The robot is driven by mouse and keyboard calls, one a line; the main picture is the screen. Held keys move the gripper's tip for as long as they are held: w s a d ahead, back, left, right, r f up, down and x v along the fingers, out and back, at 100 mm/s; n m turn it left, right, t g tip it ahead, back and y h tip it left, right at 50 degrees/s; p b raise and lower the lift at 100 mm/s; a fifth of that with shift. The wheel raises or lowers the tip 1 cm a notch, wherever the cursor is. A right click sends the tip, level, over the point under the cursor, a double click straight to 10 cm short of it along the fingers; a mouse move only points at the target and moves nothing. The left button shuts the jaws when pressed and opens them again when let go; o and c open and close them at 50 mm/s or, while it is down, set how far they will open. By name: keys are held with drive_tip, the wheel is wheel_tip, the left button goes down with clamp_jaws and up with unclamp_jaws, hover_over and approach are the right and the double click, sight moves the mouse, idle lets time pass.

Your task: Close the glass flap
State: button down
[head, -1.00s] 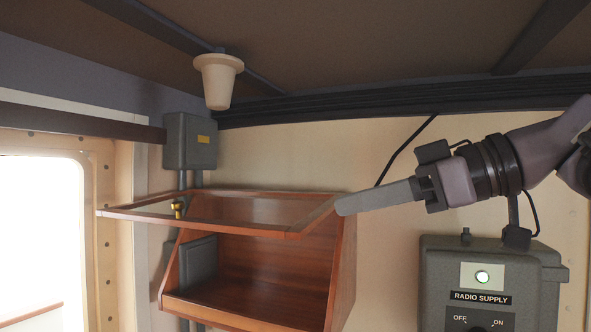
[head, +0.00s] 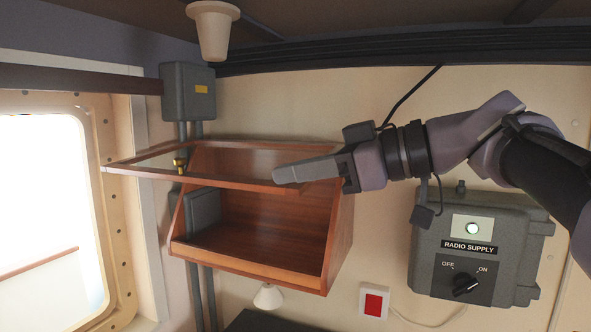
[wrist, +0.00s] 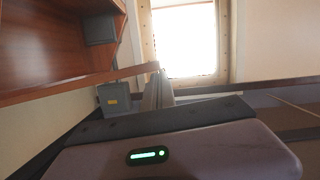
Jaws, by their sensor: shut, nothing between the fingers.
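The glass flap (head: 140,172) is a wood-framed pane on the front of a wooden wall cabinet (head: 245,267). It is raised and stands out roughly level from the cabinet's top, so the front is open. A small brass knob (head: 180,165) shows at the left part of its frame. My gripper (head: 277,174) is shut and empty, pointing left across the right end of the flap and hiding part of it. I cannot tell whether it touches the flap. The wrist view, seen upside down, shows the fingers (wrist: 158,92) beside a wooden bar and the cabinet (wrist: 60,40).
A grey radio supply box (head: 480,245) is below my arm on the right. A grey junction box (head: 188,92) and a cream lamp (head: 213,28) are above the cabinet. A bright window (head: 45,210) is at the left. A red-fronted switch (head: 374,302) is below.

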sight(320, 278)
drive_tip(key=shift+f, duration=0.1)
drive_tip(key=w+d+f+n+t+b, duration=0.1)
drive_tip(key=w+f+n+b, duration=0.1)
drive_tip(key=f+b, duration=0.5)
drive_tip(key=w+d+f+n+b, duration=0.2)
drive_tip(key=w+f+b, duration=0.3)
drive_tip(key=f+b, duration=0.3)
drive_tip(key=w+d+f+n+t+b, duration=0.1)
drive_tip(key=w+f+n+b, duration=0.2)
drive_tip(key=f+b, duration=0.4)
drive_tip(key=shift+w+d+f+t+b, duration=0.2)
drive_tip(key=shift+w+f+t+b, duration=0.15)
drive_tip(key=shift+b, duration=3)
drive_tip(key=shift+w+d+f, duration=0.2)
drive_tip(key=shift+w+f, duration=0.1)
drive_tip(key=shift+w, duration=0.15)
drive_tip(key=shift+f, duration=0.1)
